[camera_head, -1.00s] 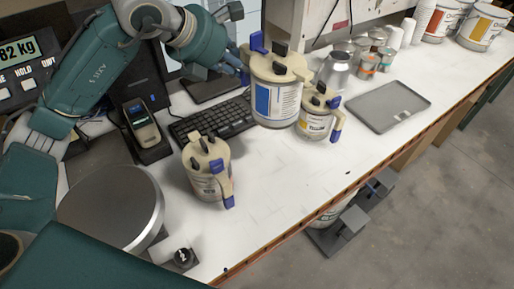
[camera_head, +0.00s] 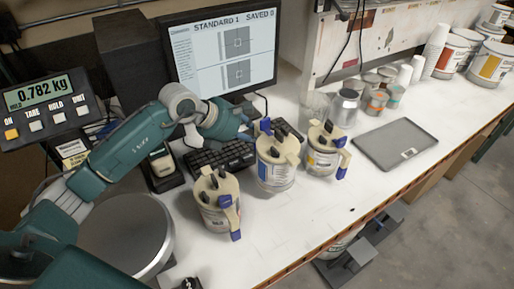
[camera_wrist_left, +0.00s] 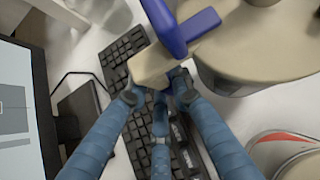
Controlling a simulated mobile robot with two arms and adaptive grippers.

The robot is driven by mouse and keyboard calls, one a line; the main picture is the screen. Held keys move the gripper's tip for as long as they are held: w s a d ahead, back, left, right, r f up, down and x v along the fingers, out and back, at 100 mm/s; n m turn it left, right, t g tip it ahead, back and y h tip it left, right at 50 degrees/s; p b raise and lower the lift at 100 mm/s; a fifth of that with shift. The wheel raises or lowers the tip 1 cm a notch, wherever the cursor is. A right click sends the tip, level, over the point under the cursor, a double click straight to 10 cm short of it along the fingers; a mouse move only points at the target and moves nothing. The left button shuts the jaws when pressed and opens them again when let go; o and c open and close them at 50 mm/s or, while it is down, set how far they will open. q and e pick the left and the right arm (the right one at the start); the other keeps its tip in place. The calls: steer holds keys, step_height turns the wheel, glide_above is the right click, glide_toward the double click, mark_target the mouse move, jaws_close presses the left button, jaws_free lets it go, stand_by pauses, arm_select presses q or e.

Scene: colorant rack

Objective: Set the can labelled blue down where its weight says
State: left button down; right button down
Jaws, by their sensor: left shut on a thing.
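The can with the blue label (camera_head: 277,170) is upright between the other two lidded cans, beige on top with blue levers. Its base is on or just above the bench; I cannot tell which. My left gripper (camera_head: 246,132) is shut on its beige handle, behind the can. In the left wrist view the fingers (camera_wrist_left: 158,95) close around the handle (camera_wrist_left: 152,68), beside the blue lever (camera_wrist_left: 180,30). The scale display (camera_head: 40,92) reads 0.782 kg, and its round pan (camera_head: 125,238) is empty. My right gripper is not in view.
A can with a dark-lettered label (camera_head: 218,218) stands front left, and a yellow-labelled can (camera_head: 322,160) right. A keyboard (camera_head: 225,157) and monitor (camera_head: 220,48) are behind. A grey tray (camera_head: 395,145) lies right, with clear bench before it. Small tins and large pails stand farther back.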

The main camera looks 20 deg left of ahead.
arm_select(q)
steer(key=shift+f, duration=0.5)
step_height(320, 180, down, 3)
steer(key=shift+f+p, duration=0.1)
steer(key=shift+p, duration=0.5)
steer(key=shift+f, duration=0.5)
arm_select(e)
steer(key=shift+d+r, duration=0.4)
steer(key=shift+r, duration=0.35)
arm_select(q)
steer(key=shift+f, duration=0.2)
steer(key=c, duration=1.5)
jaws_free()
steer(key=shift+c, duration=0.2)
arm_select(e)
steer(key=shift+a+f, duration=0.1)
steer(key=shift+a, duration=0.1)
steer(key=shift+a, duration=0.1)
